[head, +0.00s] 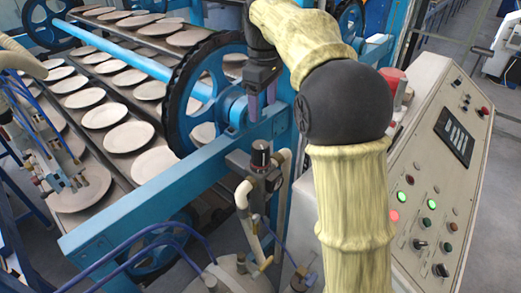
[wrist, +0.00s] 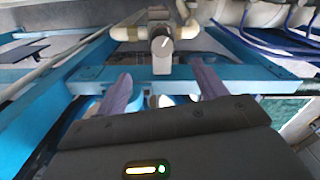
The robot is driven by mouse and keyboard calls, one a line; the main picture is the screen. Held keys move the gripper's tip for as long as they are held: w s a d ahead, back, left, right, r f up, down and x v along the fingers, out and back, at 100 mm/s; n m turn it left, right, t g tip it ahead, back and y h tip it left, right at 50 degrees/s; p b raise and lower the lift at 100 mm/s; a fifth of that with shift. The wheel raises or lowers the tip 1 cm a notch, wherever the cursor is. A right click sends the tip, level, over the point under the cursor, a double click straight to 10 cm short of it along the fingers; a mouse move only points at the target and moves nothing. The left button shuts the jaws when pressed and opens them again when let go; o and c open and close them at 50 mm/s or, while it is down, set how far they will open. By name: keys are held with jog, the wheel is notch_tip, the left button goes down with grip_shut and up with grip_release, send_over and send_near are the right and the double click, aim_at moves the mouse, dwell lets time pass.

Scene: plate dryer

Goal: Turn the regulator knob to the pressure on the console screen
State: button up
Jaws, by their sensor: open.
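The regulator (head: 273,178) stands beside the blue frame in the head view, with a dark round knob (head: 260,148) on top. In the wrist view the knob (wrist: 161,42) shows a pale line on its face and lies beyond the fingertips, roughly centred between them. My gripper (head: 261,108) points down above the knob, apart from it. In the wrist view my gripper (wrist: 162,86) has two purple fingers spread wide with nothing held. The console screen (head: 455,136) is dark with pale marks too small to read.
A blue beam (head: 150,205) and a large toothed wheel (head: 205,95) stand close left of the regulator. Pale pipes (head: 246,215) and blue hoses run around it. The console (head: 405,255) with lit buttons is at right. Plates (head: 125,137) lie on racks at left.

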aim_at(261, 145)
jog(key=shift+w+a+r, duration=0.15)
jog(key=shift+a+r, duration=0.1)
jog(key=shift+r, duration=0.3)
jog(key=shift+a, duration=0.1)
notch_tip(261, 145, down, 17)
jog(key=shift+f, duration=0.2)
dwell(0.3)
jog(key=c, duration=1)
